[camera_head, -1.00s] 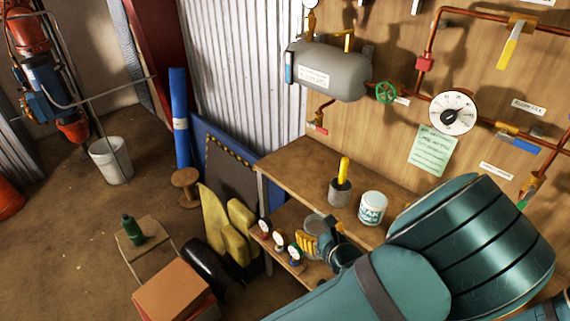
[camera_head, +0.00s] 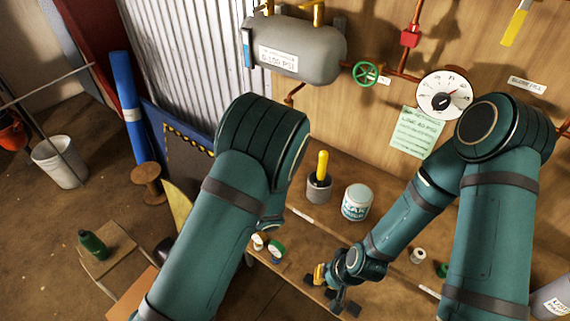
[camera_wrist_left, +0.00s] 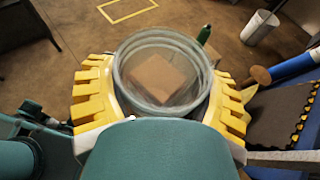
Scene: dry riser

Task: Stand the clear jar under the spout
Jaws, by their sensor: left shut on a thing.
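The clear jar (camera_wrist_left: 165,72) is a round, see-through vessel in the left wrist view. The yellow fingers of my left gripper (camera_wrist_left: 160,90) are shut around its sides, and the floor and a brown box show through it. In the head view my left arm hides this gripper and the jar. A copper pipe (camera_head: 292,97) runs down from under the grey tank (camera_head: 295,50). Its lower end, where a spout could be, is hidden behind my left arm. My right gripper (camera_head: 332,288) is low over the bench's front, its fingers apart, with nothing seen between them.
A grey pot with a yellow-handled tool (camera_head: 318,188) and a white labelled tub (camera_head: 357,202) stand on the bench. A green bottle (camera_head: 92,243) is on a stool at left.

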